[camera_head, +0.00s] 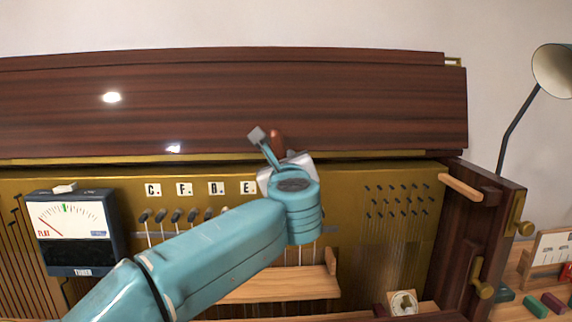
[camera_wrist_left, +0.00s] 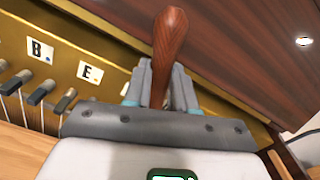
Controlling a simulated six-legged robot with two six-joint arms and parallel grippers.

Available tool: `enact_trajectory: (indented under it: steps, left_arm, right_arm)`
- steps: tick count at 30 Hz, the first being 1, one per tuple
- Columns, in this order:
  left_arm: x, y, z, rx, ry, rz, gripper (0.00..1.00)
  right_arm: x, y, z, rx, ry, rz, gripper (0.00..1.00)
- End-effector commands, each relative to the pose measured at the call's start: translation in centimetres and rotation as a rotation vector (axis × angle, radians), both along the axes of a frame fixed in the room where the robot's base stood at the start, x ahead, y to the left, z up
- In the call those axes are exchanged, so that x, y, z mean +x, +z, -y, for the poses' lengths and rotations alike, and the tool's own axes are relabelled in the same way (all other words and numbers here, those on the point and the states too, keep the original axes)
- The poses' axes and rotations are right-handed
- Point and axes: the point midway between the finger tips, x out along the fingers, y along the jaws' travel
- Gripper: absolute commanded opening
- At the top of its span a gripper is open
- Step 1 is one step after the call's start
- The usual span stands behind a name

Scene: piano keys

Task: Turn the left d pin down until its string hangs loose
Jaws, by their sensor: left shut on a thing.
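My left gripper (camera_head: 283,158) is shut on a reddish-brown wooden handle (camera_head: 277,141), held in front of the dark lid, right of the E label. In the left wrist view the handle (camera_wrist_left: 169,45) stands upright between the fingers (camera_wrist_left: 168,88); its lower end is hidden. The third letter label (camera_head: 215,188) reads like D or B. Below it are dark pins, the left one (camera_head: 208,213) apart from my gripper, with a pale string running down. My forearm crosses in front of the lower strings. My right gripper is not in view.
A tuner (camera_head: 75,230) with a dial hangs at the left of the brass plate (camera_head: 345,240). A wooden shelf (camera_head: 280,287) lies below the strings. A wooden peg (camera_head: 460,187) juts out at the right. A lamp (camera_head: 553,70) stands far right.

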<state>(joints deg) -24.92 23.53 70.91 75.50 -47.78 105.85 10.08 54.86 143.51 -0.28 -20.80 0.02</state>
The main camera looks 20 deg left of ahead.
Motion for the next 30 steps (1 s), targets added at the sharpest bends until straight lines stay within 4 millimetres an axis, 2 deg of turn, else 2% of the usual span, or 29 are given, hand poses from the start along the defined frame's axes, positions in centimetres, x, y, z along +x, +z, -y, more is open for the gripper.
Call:
enact_trajectory:
  steps: [9,20,30]
  left_arm:
    - [-0.2,-0.4,-0.8,-0.044,0.005,0.019,0.06]
    - [-0.3,-0.3,-0.8,-0.049,0.005,0.02,0.06]
    - [-0.4,-0.7,-1.2,-0.083,0.004,0.035,0.06]
  right_arm:
    - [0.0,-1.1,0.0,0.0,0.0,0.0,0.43]
    - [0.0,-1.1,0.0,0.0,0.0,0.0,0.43]
    - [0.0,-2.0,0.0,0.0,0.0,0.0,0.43]
